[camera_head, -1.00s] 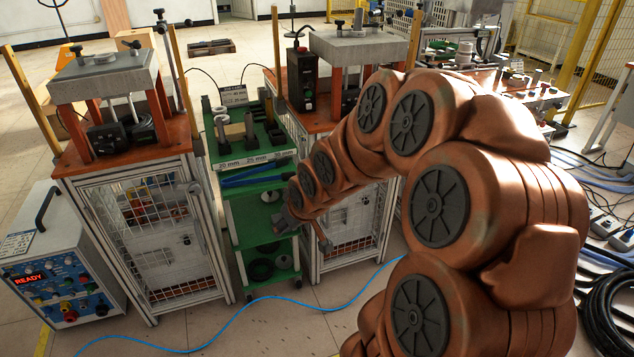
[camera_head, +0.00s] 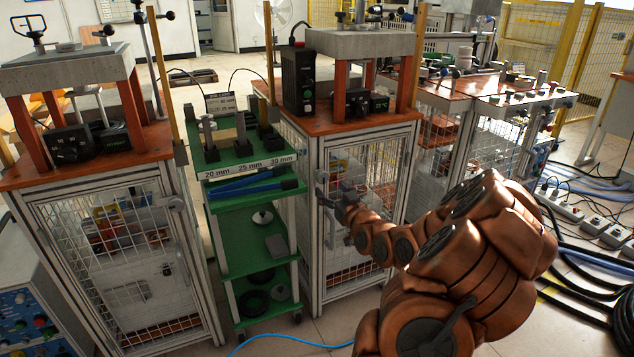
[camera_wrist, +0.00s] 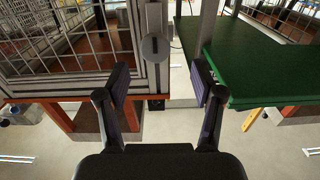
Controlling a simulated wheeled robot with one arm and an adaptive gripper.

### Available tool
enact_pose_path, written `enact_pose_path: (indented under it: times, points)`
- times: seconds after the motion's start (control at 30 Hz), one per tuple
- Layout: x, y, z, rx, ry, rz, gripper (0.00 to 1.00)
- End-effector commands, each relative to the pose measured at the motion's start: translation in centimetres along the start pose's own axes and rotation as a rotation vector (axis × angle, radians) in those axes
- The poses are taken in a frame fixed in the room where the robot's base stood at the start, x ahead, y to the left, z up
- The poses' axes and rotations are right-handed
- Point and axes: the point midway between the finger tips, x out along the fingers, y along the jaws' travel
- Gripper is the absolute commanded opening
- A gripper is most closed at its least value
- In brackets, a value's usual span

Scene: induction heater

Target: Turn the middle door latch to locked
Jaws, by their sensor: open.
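The middle cabinet's mesh door (camera_head: 350,240) is closed or nearly so, right of the green cart. My gripper (camera_head: 335,198) is at the door's upper left edge. In the wrist view my gripper (camera_wrist: 160,78) is open and empty, fingers wide apart. The grey round door latch (camera_wrist: 155,48) shows between and beyond the fingertips, apart from both, on the door's frame. The wrist view appears upside down. In the head view my gripper largely hides this latch, and its turn angle is hard to tell.
The green cart (camera_head: 255,238) stands close left of the door; its shelf (camera_wrist: 255,70) is close to the right finger in the wrist view. A left cabinet (camera_head: 110,255) has its own latch (camera_head: 176,205). A blue cable (camera_head: 290,342) lies on the floor.

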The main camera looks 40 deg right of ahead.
Motion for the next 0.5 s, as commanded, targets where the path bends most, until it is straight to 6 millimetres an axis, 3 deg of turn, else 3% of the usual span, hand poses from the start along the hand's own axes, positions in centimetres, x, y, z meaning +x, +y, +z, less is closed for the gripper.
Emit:
enact_pose_path:
  times: [0.17,0.5]
  points:
    - [0.5,0.9,0.0,0.001,0.008,0.014,0.67]
    - [3.9,1.3,0.1,0.001,0.007,0.02,0.67]
